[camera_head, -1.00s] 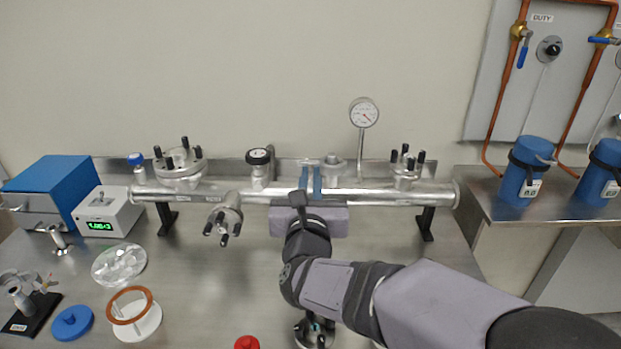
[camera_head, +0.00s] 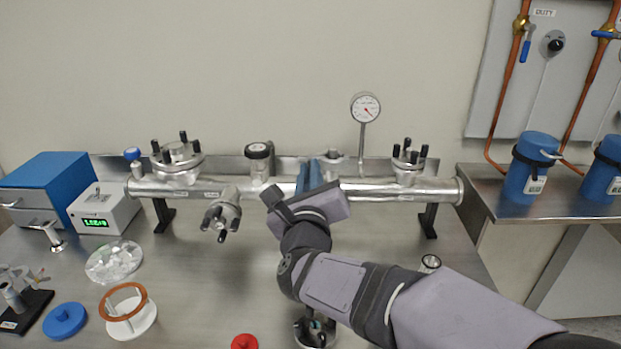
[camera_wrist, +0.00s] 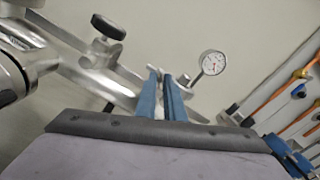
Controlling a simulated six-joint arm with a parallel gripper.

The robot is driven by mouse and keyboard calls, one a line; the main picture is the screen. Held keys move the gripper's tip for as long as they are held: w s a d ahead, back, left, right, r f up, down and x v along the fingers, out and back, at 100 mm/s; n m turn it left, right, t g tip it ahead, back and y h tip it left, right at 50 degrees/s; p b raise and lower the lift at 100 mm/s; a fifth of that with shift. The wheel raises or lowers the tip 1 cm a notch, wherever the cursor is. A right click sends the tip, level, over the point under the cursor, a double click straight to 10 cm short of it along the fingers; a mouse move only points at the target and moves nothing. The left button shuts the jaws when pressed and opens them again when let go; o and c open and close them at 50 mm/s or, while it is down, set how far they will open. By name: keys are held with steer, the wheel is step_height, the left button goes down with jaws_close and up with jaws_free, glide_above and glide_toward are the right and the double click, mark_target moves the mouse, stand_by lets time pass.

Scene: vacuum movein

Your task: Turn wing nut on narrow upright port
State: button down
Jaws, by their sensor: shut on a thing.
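My gripper (camera_head: 310,172) is at the middle of the long silvery pipe, its blue fingers reaching to the narrow upright port (camera_head: 333,156), which is partly hidden behind them. In the wrist view, the two blue fingers (camera_wrist: 161,76) are close together, with a small metal piece, the wing nut (camera_wrist: 156,71), at their tips. My gripper is shut on this wing nut. Most of the nut is hidden by the fingers, and its exact angle cannot be told. My gripper's palm is tilted, its right end higher in the head view.
The pipe (camera_head: 385,191) carries a black-knobbed valve (camera_head: 259,158) on the left, and a dial gauge (camera_head: 365,107) and a bolted flange (camera_head: 408,160) on the right. A forward-facing flanged port (camera_head: 222,215) stands left of my wrist. A red cap (camera_head: 245,342) lies at the front.

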steer(key=shift+f+n+b, duration=0.1)
steer(key=shift+n+b, duration=0.25)
steer(key=shift+n, duration=1.65)
steer(key=c, duration=2.2)
jaws_free()
steer(key=shift+s+a, duration=0.1)
steer(key=shift+s, duration=0.05)
steer(key=shift+s, duration=3.55)
